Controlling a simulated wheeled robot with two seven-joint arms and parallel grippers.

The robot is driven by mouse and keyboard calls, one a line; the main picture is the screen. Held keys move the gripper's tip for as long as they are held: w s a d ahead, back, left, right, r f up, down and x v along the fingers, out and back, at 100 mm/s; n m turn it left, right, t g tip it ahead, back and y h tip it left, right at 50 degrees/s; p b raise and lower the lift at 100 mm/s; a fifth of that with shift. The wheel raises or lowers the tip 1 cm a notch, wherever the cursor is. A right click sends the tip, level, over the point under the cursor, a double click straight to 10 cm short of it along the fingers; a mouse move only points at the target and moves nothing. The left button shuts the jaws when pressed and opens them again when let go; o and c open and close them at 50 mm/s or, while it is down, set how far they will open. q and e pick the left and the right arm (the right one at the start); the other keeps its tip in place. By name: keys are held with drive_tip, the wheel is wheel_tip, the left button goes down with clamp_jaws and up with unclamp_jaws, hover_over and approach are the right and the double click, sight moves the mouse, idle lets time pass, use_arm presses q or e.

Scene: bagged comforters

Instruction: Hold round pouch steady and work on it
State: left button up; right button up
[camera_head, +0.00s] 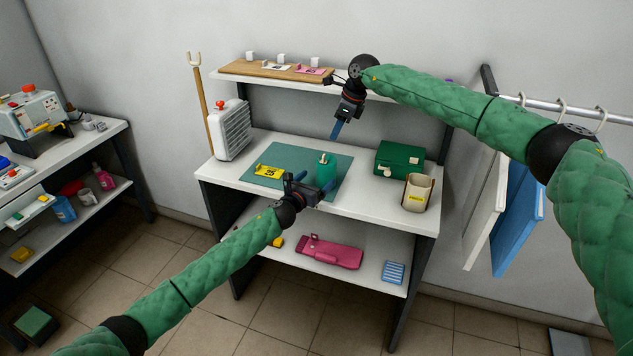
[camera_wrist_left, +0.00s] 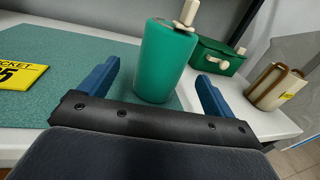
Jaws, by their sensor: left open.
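The round pouch (camera_head: 326,168) is a green, cup-like cylinder with a beige toggle on top. It stands upright on the teal mat (camera_head: 345,162) on the table. In the left wrist view the pouch (camera_wrist_left: 164,65) is just ahead of and between the spread blue fingers of my left gripper (camera_wrist_left: 158,78). The left gripper (camera_head: 318,186) is open and low at the pouch's near side; I cannot tell whether a finger touches it. My right gripper (camera_head: 336,130) is above the mat, behind the pouch, with blue fingers pointing down. Its finger gap is not clear.
A yellow card (camera_head: 269,171) lies left of the pouch. A green case (camera_head: 400,159) and a cream holder (camera_head: 417,192) stand to the right. A white heater-like box (camera_head: 231,131) is at the left. A shelf (camera_head: 290,78) is above, and a pink pouch (camera_head: 329,252) lies below.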

sight(328, 169)
use_arm(q)
drive_tip(key=shift+w+d+f+m, duration=0.1)
drive_tip(key=shift+w+d+m, duration=0.05)
drive_tip(key=shift+d+m, duration=0.2)
drive_tip(key=shift+w+d, duration=0.1)
drive_tip(key=shift+w, duration=0.15)
drive_tip(key=shift+x, duration=3.45)
drive_tip(key=c, duration=1.1)
drive_tip(key=shift+o, duration=0.2)
